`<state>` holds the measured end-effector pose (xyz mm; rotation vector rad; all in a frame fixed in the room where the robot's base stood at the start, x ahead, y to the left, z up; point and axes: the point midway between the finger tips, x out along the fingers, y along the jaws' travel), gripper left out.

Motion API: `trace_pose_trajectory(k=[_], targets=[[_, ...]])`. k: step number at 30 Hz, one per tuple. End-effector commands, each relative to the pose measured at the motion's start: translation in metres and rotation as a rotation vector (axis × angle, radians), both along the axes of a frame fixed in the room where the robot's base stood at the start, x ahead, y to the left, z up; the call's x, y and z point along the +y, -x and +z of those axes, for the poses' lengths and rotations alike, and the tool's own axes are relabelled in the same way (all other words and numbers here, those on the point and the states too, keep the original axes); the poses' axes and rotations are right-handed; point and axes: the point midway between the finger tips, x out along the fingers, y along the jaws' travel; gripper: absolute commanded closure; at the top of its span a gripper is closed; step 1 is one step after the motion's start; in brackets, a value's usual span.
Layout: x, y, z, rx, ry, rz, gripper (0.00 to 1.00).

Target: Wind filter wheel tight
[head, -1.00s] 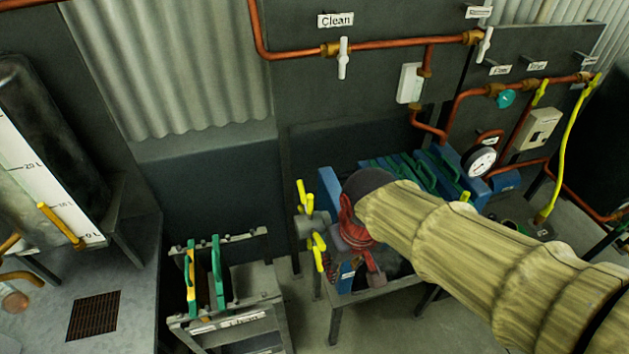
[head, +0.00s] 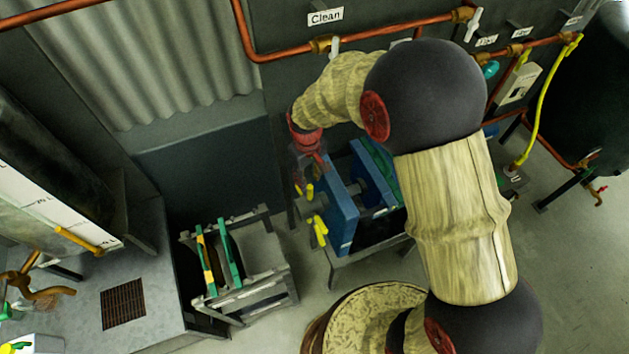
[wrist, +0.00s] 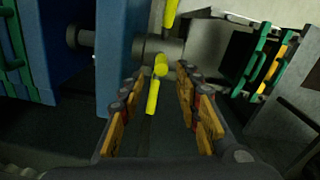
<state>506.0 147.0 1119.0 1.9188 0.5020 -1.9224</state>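The filter wheel (head: 316,212) has yellow handle bars on a grey hub, at the left end of the blue filter press (head: 343,207). In the wrist view the hub (wrist: 170,52) sits ahead, with one yellow bar (wrist: 153,96) pointing down towards me and another up. My gripper (head: 307,172) points down just above the wheel and partly covers its upper bars. In the wrist view its orange-padded fingers (wrist: 158,82) are spread apart. The lower yellow bar shows between them; I cannot tell whether it touches a pad.
A grey rack (head: 270,262) with green and yellow-edged plates stands left of the press. A metal bench (head: 170,300) is further left. Copper pipes (head: 385,42) with valves run along the back wall. Some floor between rack and press is clear.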

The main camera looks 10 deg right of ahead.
Motion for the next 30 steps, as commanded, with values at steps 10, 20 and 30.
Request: trace_pose_trajectory(k=[10, 20, 30], targets=[[-0.001, 0.001, -0.041, -0.001, 0.000, 0.018, 0.67], [-0.001, 0.000, -0.075, -0.003, -0.001, 0.017, 0.67], [-0.001, 0.000, -0.078, -0.004, -0.001, 0.017, 0.68]])
